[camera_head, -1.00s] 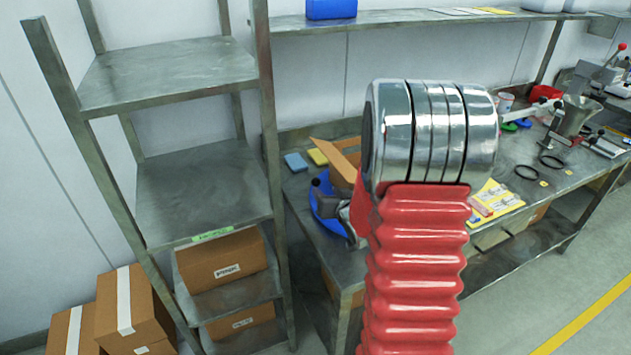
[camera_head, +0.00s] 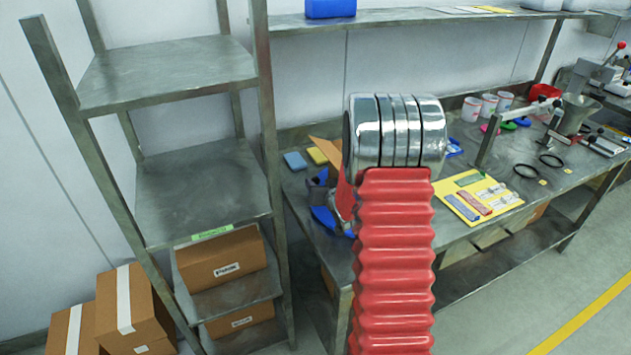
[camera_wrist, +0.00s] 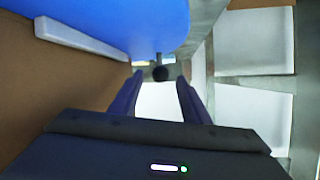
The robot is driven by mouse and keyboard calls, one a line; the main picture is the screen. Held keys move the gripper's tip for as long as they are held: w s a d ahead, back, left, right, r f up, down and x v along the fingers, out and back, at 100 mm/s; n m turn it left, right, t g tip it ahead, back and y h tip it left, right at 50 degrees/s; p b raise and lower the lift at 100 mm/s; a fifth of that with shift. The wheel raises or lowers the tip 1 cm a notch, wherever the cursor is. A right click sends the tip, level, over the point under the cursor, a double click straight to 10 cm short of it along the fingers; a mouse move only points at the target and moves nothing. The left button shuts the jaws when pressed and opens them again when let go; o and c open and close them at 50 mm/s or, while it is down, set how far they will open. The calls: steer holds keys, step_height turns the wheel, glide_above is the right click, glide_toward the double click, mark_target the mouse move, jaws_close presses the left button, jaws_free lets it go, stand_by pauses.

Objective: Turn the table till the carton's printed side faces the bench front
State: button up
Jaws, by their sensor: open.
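The blue turntable (camera_head: 326,219) lies on the left end of the bench, partly hidden by my arm. The carton (camera_head: 325,148) shows only as a brown edge behind my arm; its printed side cannot be made out. In the wrist view a blue rounded surface, the turntable (camera_wrist: 110,18), fills the top left, with a pale strip under it. A brown surface, seemingly the carton (camera_wrist: 40,95), fills the left. My gripper (camera_wrist: 160,75) is open, its two fingers apart. A small dark round knob (camera_wrist: 160,73) shows between the fingertips; contact cannot be told.
Blue and yellow pads (camera_head: 296,161) lie behind the turntable. A yellow mat (camera_head: 470,181) with small packets lies right of my arm, with white cups (camera_head: 471,109) and black rings beyond it. A metal shelf rack (camera_head: 205,190) with boxes stands close on the left.

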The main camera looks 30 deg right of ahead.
mark_target(317, 182)
steer(key=shift+x, duration=2.55)
steer(key=shift+c, duration=0.4)
jaws_close()
